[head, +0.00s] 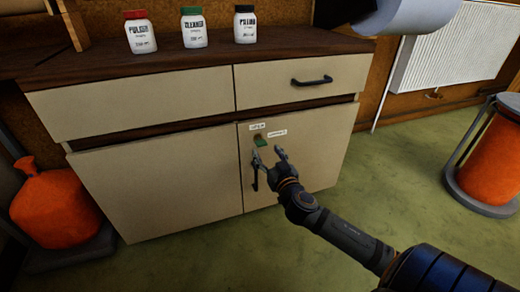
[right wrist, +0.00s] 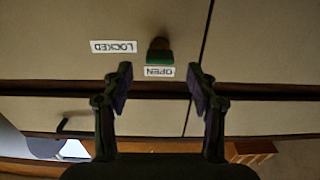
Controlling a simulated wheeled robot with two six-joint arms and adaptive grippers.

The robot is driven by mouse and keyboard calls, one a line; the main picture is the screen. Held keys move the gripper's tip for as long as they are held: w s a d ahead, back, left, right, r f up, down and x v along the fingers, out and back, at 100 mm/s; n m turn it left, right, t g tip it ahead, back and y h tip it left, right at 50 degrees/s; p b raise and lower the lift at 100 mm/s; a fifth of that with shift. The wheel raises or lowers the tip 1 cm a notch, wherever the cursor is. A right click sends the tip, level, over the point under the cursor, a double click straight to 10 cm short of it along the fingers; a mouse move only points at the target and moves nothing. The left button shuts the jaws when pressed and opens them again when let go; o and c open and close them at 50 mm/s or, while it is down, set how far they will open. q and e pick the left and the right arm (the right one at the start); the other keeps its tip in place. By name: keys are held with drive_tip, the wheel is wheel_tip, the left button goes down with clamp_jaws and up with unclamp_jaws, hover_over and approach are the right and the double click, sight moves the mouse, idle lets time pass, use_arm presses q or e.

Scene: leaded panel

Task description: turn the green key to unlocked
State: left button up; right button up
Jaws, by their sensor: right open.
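The green key (head: 261,142) sits in a brown lock on the front of the right cabinet door (head: 310,150). It also shows in the right wrist view (right wrist: 159,57), where the picture is upside down. An OPEN label (head: 257,127) is above the key and a LOCKED label (head: 277,133) is to its right. I cannot tell clearly which label the key points to. My right gripper (head: 267,153) is open and empty, just in front of and below the key. In the right wrist view the key lies between and beyond the fingertips (right wrist: 160,78), apart from them. My left gripper is not in view.
A dark door handle (head: 255,172) hangs just below the key, close to my right gripper. A drawer with a dark handle (head: 311,81) is above. Several bottles stand on the wooden top (head: 180,62). Orange containers stand at both sides.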

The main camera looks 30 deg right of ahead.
sight(263, 145)
drive_tip(key=b+x, duration=0.1)
drive_tip(key=x, duration=0.4)
drive_tip(key=shift+f, duration=0.1)
drive_tip(key=shift+w+d+b, duration=0.1)
drive_tip(key=shift+w+b, duration=0.25)
drive_tip(key=shift+w, duration=0.25)
drive_tip(key=c, duration=1.1)
drive_tip(key=shift+c, duration=0.2)
